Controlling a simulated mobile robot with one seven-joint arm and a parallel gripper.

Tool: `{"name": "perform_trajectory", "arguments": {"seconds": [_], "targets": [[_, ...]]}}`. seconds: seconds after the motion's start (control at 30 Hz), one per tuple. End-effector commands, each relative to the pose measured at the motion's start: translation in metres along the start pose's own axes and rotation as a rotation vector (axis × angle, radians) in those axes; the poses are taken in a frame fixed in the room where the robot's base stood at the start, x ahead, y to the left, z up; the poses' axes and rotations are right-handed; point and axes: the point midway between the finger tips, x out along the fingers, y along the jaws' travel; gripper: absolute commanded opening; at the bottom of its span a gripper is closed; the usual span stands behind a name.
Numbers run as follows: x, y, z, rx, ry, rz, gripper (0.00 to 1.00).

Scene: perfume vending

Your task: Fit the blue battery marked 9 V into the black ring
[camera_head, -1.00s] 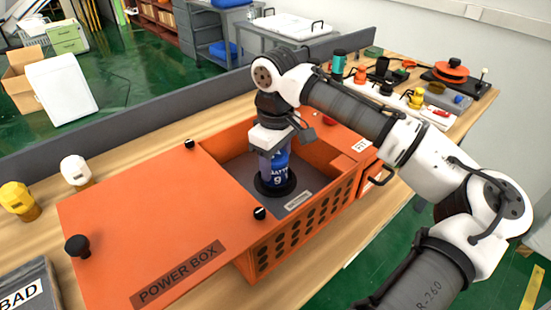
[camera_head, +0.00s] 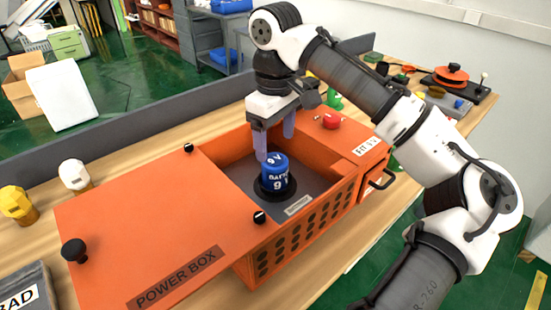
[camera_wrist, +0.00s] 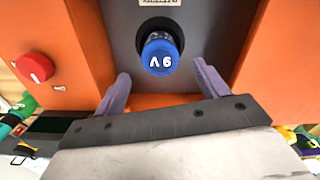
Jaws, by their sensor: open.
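The blue battery marked 9 V (camera_head: 276,176) stands upright in the black ring (camera_head: 262,189) on the grey floor of the orange power box (camera_head: 330,187). In the wrist view the blue top of the battery (camera_wrist: 160,57) shows its 9 V mark upside down, with part of the dark ring (camera_wrist: 152,24) behind it. My gripper (camera_head: 275,146) is open and empty, above and behind the battery, with its purple fingers apart from it. In the wrist view my gripper (camera_wrist: 160,82) has a finger to either side, clear of the battery.
An orange lid panel (camera_head: 150,225) with black knobs covers the left part of the box. A red button (camera_head: 332,122) is on the box's right top. Yellow (camera_head: 15,203) and white (camera_head: 74,175) pieces stand at left.

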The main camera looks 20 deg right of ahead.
Motion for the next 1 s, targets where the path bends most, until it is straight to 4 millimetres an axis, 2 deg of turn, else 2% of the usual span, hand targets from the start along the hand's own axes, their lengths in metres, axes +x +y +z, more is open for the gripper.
{"name": "perform_trajectory", "arguments": {"seconds": [0.13,0.3,1.0], "targets": [[-0.029,0.0,-0.001,-0.001,0.002,0.0,0.73],[-0.046,0.0,0.0,0.001,-0.001,0.001,0.73],[-0.05,0.0,0.0,0.0,0.0,0.0,0.73]]}}
